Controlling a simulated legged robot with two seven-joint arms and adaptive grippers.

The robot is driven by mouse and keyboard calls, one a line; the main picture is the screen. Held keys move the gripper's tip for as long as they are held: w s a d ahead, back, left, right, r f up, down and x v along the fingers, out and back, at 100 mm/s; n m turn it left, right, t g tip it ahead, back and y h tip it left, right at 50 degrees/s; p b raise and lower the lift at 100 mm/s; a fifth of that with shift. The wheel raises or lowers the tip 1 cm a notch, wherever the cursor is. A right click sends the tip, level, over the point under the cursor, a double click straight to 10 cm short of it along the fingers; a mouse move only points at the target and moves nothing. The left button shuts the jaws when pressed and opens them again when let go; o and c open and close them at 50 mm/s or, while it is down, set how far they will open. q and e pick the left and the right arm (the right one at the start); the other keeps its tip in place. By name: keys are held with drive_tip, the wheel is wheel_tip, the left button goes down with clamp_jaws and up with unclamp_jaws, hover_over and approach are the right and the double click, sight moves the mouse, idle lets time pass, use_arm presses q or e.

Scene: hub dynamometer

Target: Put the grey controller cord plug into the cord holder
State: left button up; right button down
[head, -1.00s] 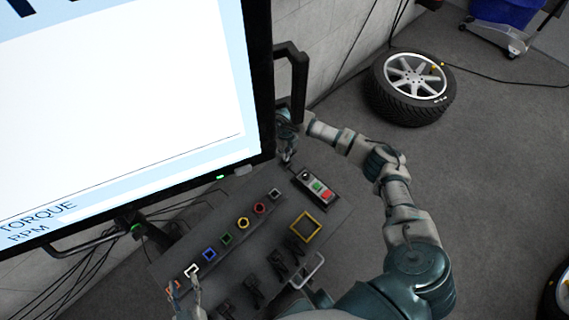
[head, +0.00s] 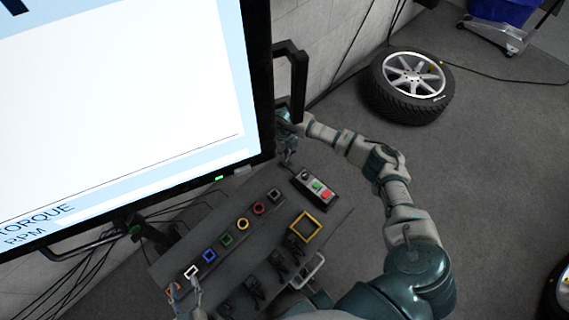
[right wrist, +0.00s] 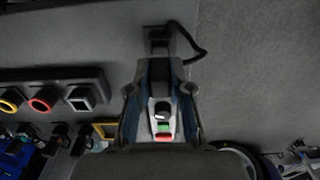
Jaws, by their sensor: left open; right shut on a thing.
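My right gripper (head: 288,156) is beside the far end of the panel, near the screen's lower right corner. In the right wrist view its fingers (right wrist: 162,72) are closed in on a dark plug-like piece (right wrist: 158,42), seemingly the grey controller cord plug, with a black cord (right wrist: 203,48) looping off to the right. The plug is too small to make out in the head view. The controller (head: 315,187), with green and red buttons, lies on the panel. I cannot tell for certain which fixture is the cord holder. My left gripper (head: 196,286) is open at the panel's near end.
The panel (head: 330,222) bears a row of coloured frames, among them a red ring (head: 259,208) and a dark square (head: 274,194). A yellow square frame (head: 305,226) is nearby. The large screen (head: 120,110) stands close at left. A tyre (head: 412,87) lies on the floor.

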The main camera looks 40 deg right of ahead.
drive_tip(key=shift+f+b, duration=0.4)
drive_tip(key=shift+f, duration=0.65)
drive_tip(key=c, duration=1)
unclamp_jaws()
wheel_tip(320, 180, up, 12)
drive_tip(key=shift+f, duration=0.1)
